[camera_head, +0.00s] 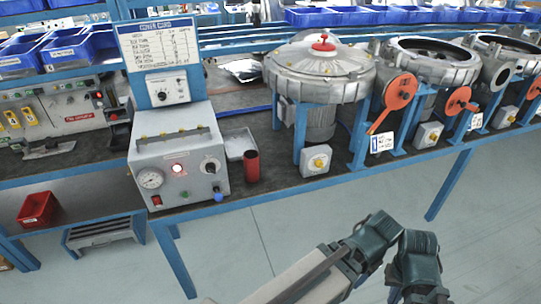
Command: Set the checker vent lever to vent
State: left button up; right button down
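The checker (178,158) is a light grey box at the left end of the bench. Its front has a round gauge (151,178), a lit lamp (179,168), small buttons and a black knob (211,166). A small blue-tipped part (218,195) sticks out low at the right of the front and may be the vent lever; its setting is too small to read. One of my arms crosses the lower middle and right, over the floor in front of the bench and apart from the checker.
A dark red cylinder (251,166) and a small grey tray (239,143) stand just right of the checker. Blowers (318,74) with red-orange handles (400,91) line the bench to the right. A chart board (159,46) rises behind the checker. The floor (275,235) in front is clear.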

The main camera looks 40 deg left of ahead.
aim_at(218, 197)
jog(key=u, duration=1.7)
